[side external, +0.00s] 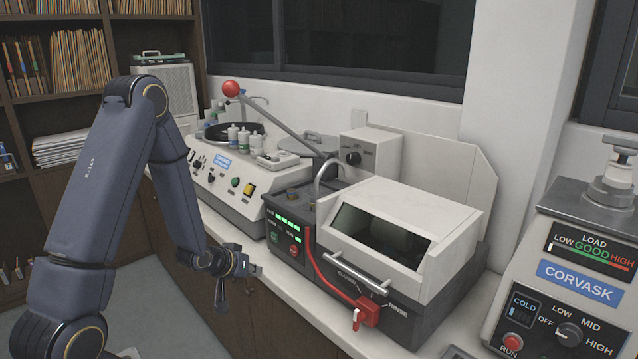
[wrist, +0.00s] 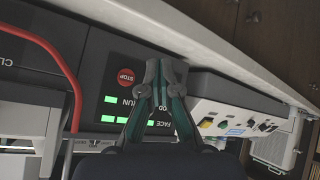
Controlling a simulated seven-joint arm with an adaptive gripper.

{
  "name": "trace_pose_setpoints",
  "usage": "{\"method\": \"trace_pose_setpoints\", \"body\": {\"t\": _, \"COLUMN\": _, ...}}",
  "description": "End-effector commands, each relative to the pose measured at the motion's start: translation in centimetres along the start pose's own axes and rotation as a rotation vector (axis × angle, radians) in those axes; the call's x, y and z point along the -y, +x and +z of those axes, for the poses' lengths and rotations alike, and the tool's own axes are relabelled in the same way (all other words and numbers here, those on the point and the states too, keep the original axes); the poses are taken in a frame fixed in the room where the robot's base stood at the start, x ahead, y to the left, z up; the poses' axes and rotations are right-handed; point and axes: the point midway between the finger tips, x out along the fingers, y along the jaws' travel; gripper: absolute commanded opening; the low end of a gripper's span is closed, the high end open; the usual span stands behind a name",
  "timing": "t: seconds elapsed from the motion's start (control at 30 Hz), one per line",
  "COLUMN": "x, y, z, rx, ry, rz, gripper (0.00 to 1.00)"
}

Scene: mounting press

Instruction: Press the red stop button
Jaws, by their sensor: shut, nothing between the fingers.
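The red stop button (side external: 294,250) is on the dark front panel of the middle machine (side external: 350,285), beside a green button and below a row of lit green lights. In the wrist view the button, marked STOP (wrist: 126,77), is round and unobstructed. My gripper (side external: 255,272) is in front of the counter's edge, to the lower left of the button and apart from it. In the wrist view my gripper (wrist: 163,65) is shut with its fingertips together and empty. There its tips appear just to the right of the button.
A red hose (side external: 311,255) runs down the panel to the right of the button, to a red valve (side external: 366,311). A metal handle (side external: 357,272) juts from the machine's lid. A polisher (side external: 230,165) stands left. A press (side external: 570,290) with its own red button stands right.

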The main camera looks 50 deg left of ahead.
Motion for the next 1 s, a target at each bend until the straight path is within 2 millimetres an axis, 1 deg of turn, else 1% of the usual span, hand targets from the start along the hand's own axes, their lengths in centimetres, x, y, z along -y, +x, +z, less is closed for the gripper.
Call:
{"method": "trace_pose_setpoints", "body": {"t": 0.27, "x": -0.3, "y": 0.4, "z": -0.3, "rx": -0.001, "ry": 0.002, "rz": 0.001, "gripper": 0.00}}
{"method": "trace_pose_setpoints", "body": {"t": 0.37, "x": -0.9, "y": 1.1, "z": -0.8, "rx": -0.002, "ry": 0.003, "rz": 0.003, "gripper": 0.00}}
{"method": "trace_pose_setpoints", "body": {"t": 0.7, "x": -3.3, "y": 4.4, "z": -3.2, "rx": -0.001, "ry": 0.002, "rz": 0.003, "gripper": 0.00}}
{"method": "trace_pose_setpoints", "body": {"t": 0.8, "x": -3.8, "y": 5.2, "z": -3.8, "rx": -0.001, "ry": 0.002, "rz": 0.001, "gripper": 0.00}}
{"method": "trace_pose_setpoints", "body": {"t": 1.0, "x": -4.4, "y": 6.0, "z": -4.4, "rx": -0.001, "ry": 0.001, "rz": 0.001, "gripper": 0.00}}
